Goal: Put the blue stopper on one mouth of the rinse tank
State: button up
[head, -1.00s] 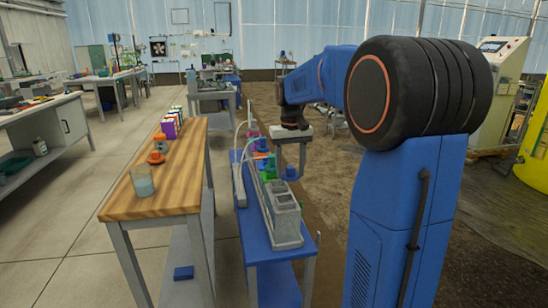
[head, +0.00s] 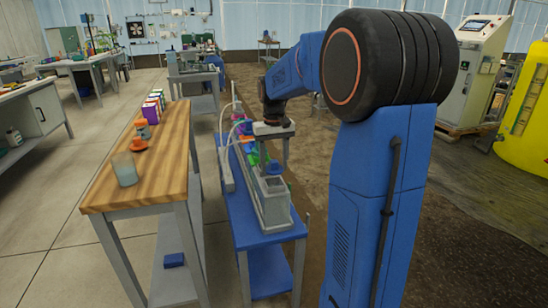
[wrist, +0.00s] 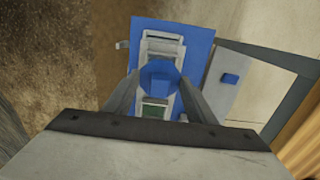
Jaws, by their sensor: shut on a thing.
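The grey rinse tank (head: 271,213) stands at the near end of the blue bench, with its openings facing up. My gripper (head: 279,160) is above it, shut on the blue stopper (head: 274,168). In the wrist view the stopper (wrist: 159,76) sits between both fingers and covers the middle of the tank top. One light mouth of the tank (wrist: 164,48) shows beyond the stopper. A dark green opening (wrist: 154,112) shows on the near side. The stopper looks held over the tank; I cannot tell the exact gap.
The blue bench (head: 262,238) also carries coloured fittings and pale hoses (head: 229,150) behind the tank. A wooden table (head: 150,184) to the left holds a glass beaker (head: 125,168), an orange item (head: 138,145) and several coloured boxes.

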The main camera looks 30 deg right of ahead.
jog(key=shift+f, duration=2.15)
jog(key=o, duration=1.1)
notch_tip(320, 180, up, 17)
jog(key=shift+r, duration=0.2)
jog(key=shift+a, duration=0.1)
